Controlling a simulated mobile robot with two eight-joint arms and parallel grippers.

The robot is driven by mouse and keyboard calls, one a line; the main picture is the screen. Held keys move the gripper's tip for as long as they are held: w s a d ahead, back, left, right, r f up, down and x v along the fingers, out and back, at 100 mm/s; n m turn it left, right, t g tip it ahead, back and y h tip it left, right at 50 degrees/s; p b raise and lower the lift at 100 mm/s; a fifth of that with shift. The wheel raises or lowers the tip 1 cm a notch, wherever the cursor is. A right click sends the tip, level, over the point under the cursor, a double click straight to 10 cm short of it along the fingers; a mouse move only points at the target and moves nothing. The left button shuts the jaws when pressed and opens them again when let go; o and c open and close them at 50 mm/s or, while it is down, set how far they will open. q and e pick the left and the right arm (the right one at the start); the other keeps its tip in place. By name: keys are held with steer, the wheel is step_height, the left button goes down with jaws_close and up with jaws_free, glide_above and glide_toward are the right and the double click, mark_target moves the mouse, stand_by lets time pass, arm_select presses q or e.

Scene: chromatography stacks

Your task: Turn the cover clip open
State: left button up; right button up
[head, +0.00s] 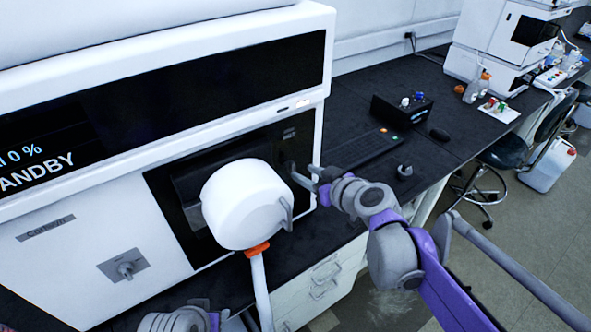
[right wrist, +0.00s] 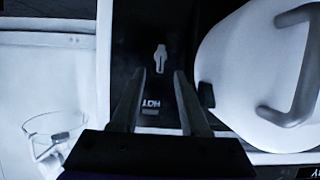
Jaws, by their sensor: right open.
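The cover clip (right wrist: 160,58) is a small light-grey piece standing out on a dark panel, straight beyond my fingertips in the right wrist view. In the head view it is a small grey shape (head: 290,167) at the right end of the instrument's dark front recess. My right gripper (head: 303,175) is open, its fingers pointing at the clip. In the right wrist view the gripper (right wrist: 160,75) has its two fingers apart, with the clip just past the gap and nothing held. Whether a fingertip touches the clip, I cannot tell. My left gripper is out of view.
A white rounded body (head: 240,205) with a grey handle stands close left of my right gripper, in front of the recess. The instrument (head: 75,240) shows STANDBY. A keyboard (head: 360,150) and a black box (head: 402,110) lie on the dark bench to the right.

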mark_target(294, 168)
steer(key=x, duration=0.5)
steer(key=shift+w+a+f, duration=0.2)
steer(key=shift+w, duration=0.05)
jaws_close()
